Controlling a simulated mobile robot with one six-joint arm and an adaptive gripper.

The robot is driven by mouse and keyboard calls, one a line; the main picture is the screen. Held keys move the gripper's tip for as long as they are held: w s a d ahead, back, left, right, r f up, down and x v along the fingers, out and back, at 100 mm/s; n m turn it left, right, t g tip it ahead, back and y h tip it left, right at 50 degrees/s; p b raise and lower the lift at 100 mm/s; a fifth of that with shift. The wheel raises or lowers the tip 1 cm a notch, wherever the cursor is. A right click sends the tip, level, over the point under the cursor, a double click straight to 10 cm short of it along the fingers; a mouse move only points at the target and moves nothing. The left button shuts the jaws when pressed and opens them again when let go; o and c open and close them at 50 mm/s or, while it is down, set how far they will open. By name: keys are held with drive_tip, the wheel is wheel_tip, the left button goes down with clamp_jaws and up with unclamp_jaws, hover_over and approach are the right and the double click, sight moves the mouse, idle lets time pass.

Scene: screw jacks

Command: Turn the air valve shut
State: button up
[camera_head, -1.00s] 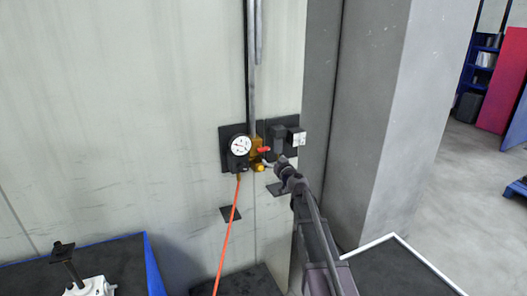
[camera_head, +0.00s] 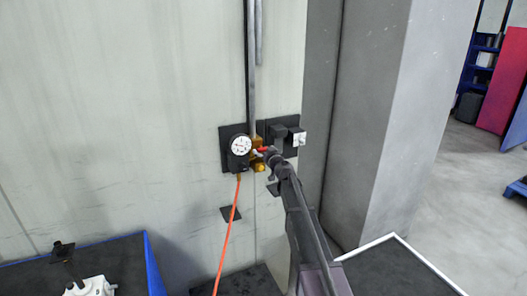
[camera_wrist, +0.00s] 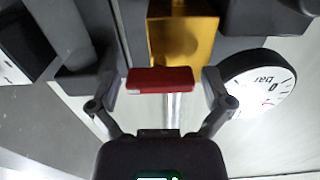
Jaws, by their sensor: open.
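The air valve is a brass body (camera_head: 257,160) on a dark wall plate, with a red handle (camera_head: 262,150). In the wrist view the red handle (camera_wrist: 160,80) lies crosswise between my two fingers, in front of the brass body (camera_wrist: 183,35). My gripper (camera_head: 267,153) is at the valve, and its tip partly hides the handle in the head view. In the wrist view my gripper (camera_wrist: 164,85) is open, with one finger close to each end of the handle. I cannot tell whether either finger touches it.
A round pressure gauge (camera_head: 240,146) sits just left of the valve, close to a finger in the wrist view (camera_wrist: 260,83). An orange hose (camera_head: 228,235) hangs below it.

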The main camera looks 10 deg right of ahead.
drive_tip(key=c, duration=1)
drive_tip(key=shift+o, duration=0.2)
drive_tip(key=shift+m, duration=0.4)
drive_tip(key=m, duration=0.8)
drive_tip(key=shift+m, duration=0.4)
drive_tip(key=m, duration=0.4)
drive_tip(key=shift+m, duration=2.2)
